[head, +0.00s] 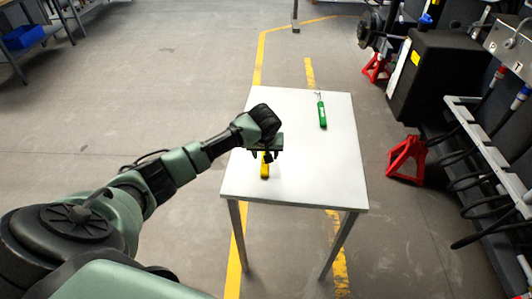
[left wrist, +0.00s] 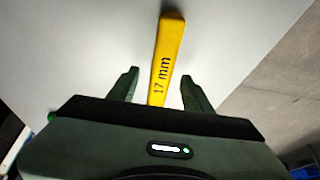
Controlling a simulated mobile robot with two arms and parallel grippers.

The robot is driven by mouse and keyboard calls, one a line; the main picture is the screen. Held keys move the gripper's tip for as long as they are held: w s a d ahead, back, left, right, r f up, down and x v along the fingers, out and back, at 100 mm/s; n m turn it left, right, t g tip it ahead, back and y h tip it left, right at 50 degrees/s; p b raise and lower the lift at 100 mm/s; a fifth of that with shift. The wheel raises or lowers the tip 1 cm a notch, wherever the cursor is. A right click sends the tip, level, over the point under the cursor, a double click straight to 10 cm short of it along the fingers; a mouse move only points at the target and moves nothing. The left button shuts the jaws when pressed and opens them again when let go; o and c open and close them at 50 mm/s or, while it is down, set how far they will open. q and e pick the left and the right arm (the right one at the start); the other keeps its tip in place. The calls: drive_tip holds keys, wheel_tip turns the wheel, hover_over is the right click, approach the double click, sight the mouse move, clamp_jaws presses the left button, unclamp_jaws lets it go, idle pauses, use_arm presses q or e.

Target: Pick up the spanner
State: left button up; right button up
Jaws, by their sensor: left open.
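A yellow spanner handle marked "17 mm" (left wrist: 168,50) lies on the white table. In the head view its yellow end (head: 264,172) shows below my left gripper (head: 264,155), which hides the rest of it. In the left wrist view my left gripper (left wrist: 160,77) is open, with one finger on each side of the yellow handle. A gap shows between the handle and each finger. I cannot tell how high the fingers are above the table. My right gripper is in neither view.
A green-handled tool (head: 322,114) with a metal end lies on the right of the white table (head: 300,185). Red stands (head: 407,158) and a black cabinet (head: 435,85) stand right of the table. The floor left of the table is clear.

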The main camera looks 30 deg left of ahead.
use_arm(q)
drive_tip(key=shift+a+f, duration=0.1)
drive_tip(key=shift+f, duration=0.25)
drive_tip(key=shift+f, duration=0.15)
clamp_jaws()
idle(1.4)
